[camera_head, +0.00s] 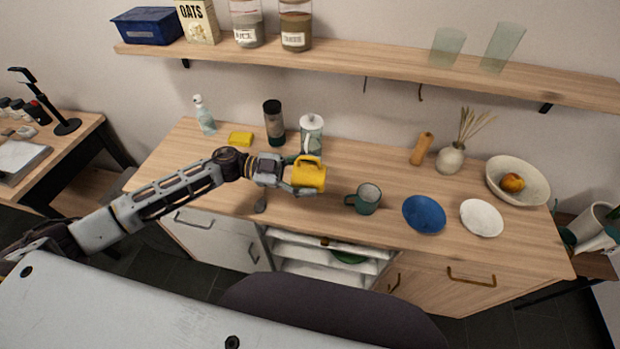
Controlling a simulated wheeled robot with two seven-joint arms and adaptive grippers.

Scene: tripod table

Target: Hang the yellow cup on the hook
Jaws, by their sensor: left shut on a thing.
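The yellow cup (311,179) is in the middle of the head view, over the wooden counter. My left gripper (294,180) comes in from the left and is shut on the yellow cup. The cup's handle shows at its top side, and the cup looks tilted. Two small dark hooks hang under the wall shelf: one hook (365,84) near the shelf's middle and another hook (420,93) to its right. Both look empty. My right gripper is not in view.
The counter (320,222) holds a green mug (367,198) right of the cup, a blue plate (424,214), a white plate (481,218), a bowl with fruit (530,180) and a vase (450,158). A lidded jar (311,134) stands behind the cup. The shelf (370,62) carries jars and glasses.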

